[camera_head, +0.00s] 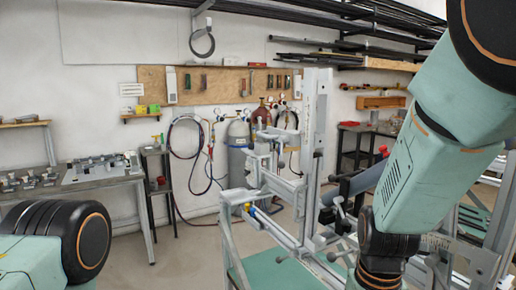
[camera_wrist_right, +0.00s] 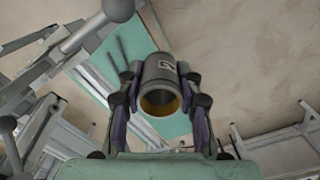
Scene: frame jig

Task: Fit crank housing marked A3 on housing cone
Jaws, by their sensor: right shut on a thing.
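In the right wrist view my right gripper (camera_wrist_right: 161,80) is shut on the crank housing (camera_wrist_right: 158,72), a short dark grey hollow cylinder. Its open end with a yellowish inside faces the camera. A pale mark shows on its upper side, too small to read surely. The frame jig (camera_head: 308,160), a grey metal frame with upright posts and clamps, stands right of centre in the head view. I cannot make out the housing cone on it. My right gripper is out of the head view. Of my left arm only a link shows at the lower left; its gripper is out of view.
Jig rails and a green surface (camera_wrist_right: 122,62) lie beyond the housing in the wrist view. A workbench (camera_head: 88,182) with metal parts stands at the left. Gas cylinders (camera_head: 238,150) and hoses stand by the back wall. The floor (camera_head: 185,243) left of the jig is clear.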

